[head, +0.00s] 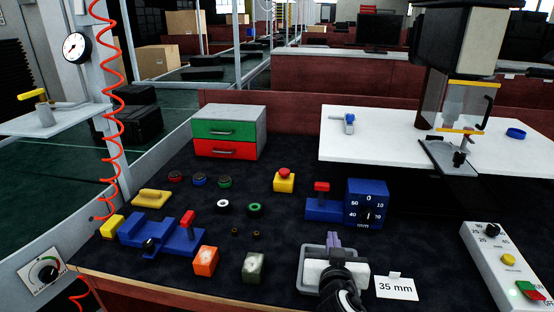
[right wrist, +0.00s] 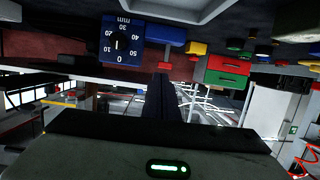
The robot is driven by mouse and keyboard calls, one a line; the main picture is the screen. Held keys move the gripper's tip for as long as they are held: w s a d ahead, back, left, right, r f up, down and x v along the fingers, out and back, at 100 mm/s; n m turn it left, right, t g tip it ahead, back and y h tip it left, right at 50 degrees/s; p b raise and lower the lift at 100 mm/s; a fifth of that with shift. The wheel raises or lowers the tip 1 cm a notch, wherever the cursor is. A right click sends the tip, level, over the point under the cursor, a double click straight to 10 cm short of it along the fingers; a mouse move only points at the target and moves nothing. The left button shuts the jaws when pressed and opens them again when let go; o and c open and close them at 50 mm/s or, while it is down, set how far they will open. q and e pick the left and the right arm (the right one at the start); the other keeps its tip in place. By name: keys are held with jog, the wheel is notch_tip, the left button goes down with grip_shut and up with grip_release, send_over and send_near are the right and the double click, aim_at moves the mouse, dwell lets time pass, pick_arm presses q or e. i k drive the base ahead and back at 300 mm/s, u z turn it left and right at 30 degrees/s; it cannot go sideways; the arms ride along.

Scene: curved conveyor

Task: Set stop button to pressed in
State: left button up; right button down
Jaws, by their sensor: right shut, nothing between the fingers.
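The stop button is a red mushroom cap (head: 284,171) on a yellow box (head: 284,184), standing on the dark table right of the middle rings. I cannot tell from here how far the cap is pushed in. The yellow box also shows upside down near the top of the right wrist view (right wrist: 196,47). My right gripper (head: 333,240) is at the front of the table, over a grey tray, apart from the button and nearer to me. Its fingers are together and empty. My left gripper is not in view.
A blue dial box (head: 367,204) and a blue block with a red handle (head: 322,204) stand right of the button. The grey tray (head: 305,279) lies below my gripper. A sloped control panel (head: 490,258) is at the right. A green-and-red drawer unit (head: 229,132) stands behind.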

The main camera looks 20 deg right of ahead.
aim_at(284, 172)
jog(key=i, duration=1.15)
